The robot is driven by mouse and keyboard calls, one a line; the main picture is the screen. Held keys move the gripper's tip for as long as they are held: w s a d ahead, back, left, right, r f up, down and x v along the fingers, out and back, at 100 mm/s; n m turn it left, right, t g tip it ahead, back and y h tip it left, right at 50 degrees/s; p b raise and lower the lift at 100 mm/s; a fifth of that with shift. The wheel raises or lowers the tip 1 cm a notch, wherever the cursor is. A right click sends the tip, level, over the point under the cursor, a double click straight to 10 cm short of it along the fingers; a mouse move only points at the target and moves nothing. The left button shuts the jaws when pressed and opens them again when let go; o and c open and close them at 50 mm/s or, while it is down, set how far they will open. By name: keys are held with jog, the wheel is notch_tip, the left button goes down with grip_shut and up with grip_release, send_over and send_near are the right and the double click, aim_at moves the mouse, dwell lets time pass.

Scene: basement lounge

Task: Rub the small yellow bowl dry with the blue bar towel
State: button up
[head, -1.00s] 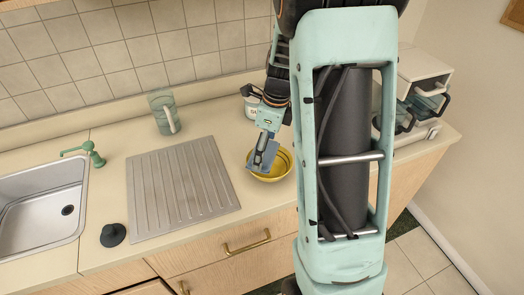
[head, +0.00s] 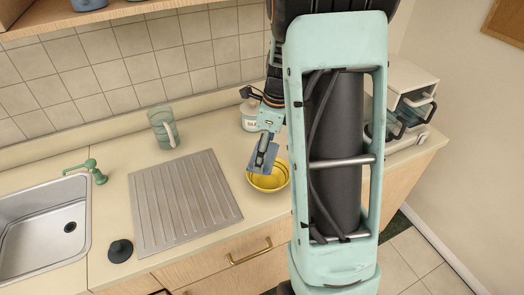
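The small yellow bowl (head: 268,183) stands upright on the counter, right of the ribbed metal drainboard. My gripper (head: 262,153) points down over the back left of the bowl. It appears shut on a flat blue-grey cloth, the blue bar towel (head: 257,165). The towel overlaps the bowl's back left rim and part of its inside in the picture. I cannot tell whether it touches the bowl. The fingertips are small and partly merge with the towel.
The drainboard (head: 186,205) and sink (head: 42,235) lie to the left. A dark round stopper (head: 120,250) is near the front edge. A green mug-like vessel (head: 162,130) and a white lidded jar (head: 249,116) stand behind.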

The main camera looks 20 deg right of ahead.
jog(key=shift+r+p, duration=0.45)
jog(key=shift+r, duration=0.25)
jog(key=shift+r, duration=0.1)
notch_tip(320, 180, up, 8)
dwell(0.3)
jog(key=shift+a+f+n, duration=0.35)
jog(key=shift+f+n, duration=0.2)
jog(key=shift+n, duration=0.25)
jog(key=a+f+n+g, duration=0.1)
jog(key=a+f+n, duration=0.4)
jog(key=n, duration=0.7)
jog(key=s+a+f+n+g+h, duration=0.1)
jog(key=a+f+n, duration=0.4)
jog(key=n, duration=0.6)
jog(key=shift+s+f+n+g, duration=0.15)
jog(key=shift+f+n+g, duration=0.25)
jog(key=shift+f, duration=0.05)
